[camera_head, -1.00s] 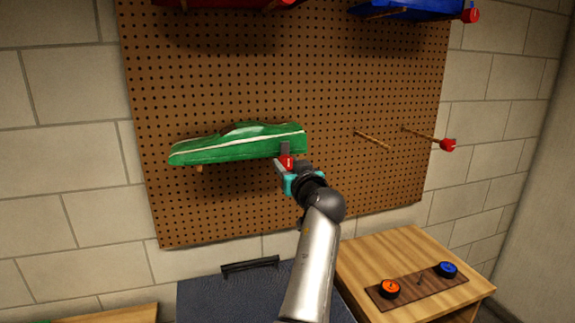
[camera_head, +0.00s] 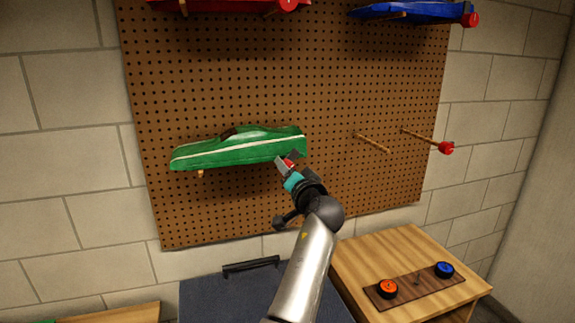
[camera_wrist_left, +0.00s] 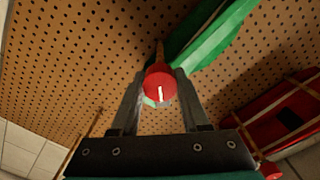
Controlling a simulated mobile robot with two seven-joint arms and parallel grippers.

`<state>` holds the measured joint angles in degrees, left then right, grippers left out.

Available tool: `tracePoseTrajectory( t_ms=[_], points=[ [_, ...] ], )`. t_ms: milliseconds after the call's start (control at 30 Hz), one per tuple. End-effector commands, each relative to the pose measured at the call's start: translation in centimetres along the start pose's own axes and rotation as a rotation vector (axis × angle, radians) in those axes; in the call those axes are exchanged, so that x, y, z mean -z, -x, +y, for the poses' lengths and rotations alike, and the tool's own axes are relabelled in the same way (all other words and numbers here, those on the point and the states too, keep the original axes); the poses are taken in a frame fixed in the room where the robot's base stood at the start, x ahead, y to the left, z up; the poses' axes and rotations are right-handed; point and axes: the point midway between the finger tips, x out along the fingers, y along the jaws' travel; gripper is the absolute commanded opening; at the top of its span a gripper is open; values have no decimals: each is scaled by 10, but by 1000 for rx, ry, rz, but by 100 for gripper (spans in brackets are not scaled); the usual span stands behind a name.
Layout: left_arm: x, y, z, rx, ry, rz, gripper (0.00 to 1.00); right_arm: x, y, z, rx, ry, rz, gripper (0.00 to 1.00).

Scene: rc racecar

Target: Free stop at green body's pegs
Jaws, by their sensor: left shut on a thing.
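The green body (camera_head: 240,148) rests on wooden pegs on the pegboard in the head view. Its lower edge shows in the left wrist view (camera_wrist_left: 215,38). A red stop (camera_wrist_left: 160,84) with a white line sits at the end of a wooden peg (camera_wrist_left: 160,52) beside the green body. My left gripper (camera_head: 287,162) is at the right end of the body. In the wrist view the left gripper (camera_wrist_left: 160,90) is shut on the red stop, with one finger on each side. The fingers partly hide the stop in the head view. My right gripper is not in view.
A red body (camera_head: 225,5) and a blue body (camera_head: 415,12) hang above on the pegboard (camera_head: 330,80). Two bare-looking pegs stick out at right, one with a red stop (camera_head: 445,148). A wooden table (camera_head: 440,300) with orange and blue wheels stands below right.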

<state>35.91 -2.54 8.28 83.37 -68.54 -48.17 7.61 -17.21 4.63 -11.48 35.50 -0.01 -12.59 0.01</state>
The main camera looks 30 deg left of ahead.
Motion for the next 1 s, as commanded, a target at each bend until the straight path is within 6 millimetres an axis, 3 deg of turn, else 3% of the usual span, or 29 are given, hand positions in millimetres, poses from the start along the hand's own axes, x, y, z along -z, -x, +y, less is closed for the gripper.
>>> tracePoseTrajectory(
  t_ms=[600,1000],
  points=[
    [5,0,-3,6,-570,8,0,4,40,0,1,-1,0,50],
    [4,0,-2,6,-794,8,0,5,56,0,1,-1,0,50]
  ],
)
